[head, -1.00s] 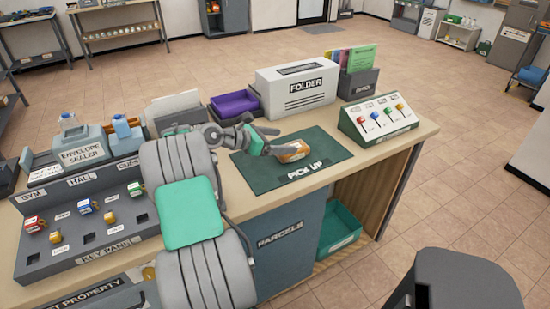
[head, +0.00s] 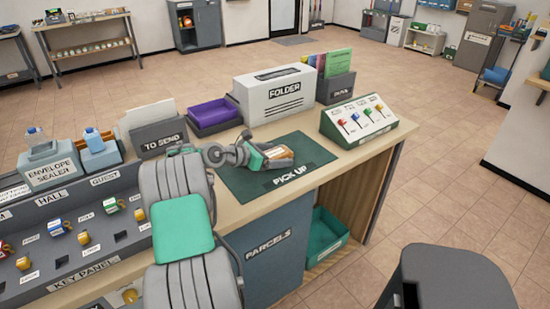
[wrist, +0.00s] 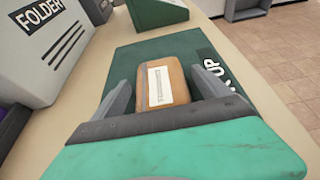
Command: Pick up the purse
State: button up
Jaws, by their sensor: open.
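The only purse-like thing I see is a small orange-brown item with a white label (head: 277,153), lying on the dark green PICK UP mat (head: 240,187). In the wrist view the item (wrist: 180,82) lies just ahead, between my open gripper fingers (wrist: 165,95). The fingers stand on either side of it, with a gap visible. In the head view my gripper (head: 272,158) is low over the mat at the item, and its near finger partly covers it. I cannot tell from its look whether it is a purse or a parcel.
A white FOLDER box (head: 290,97) and a purple tray (head: 212,112) stand behind the mat. The key panel (head: 70,240) is at the left. A green bin (head: 325,238) sits below the counter.

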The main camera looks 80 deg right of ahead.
jog(key=shift+c, duration=0.5)
grip_shut()
dwell(0.3)
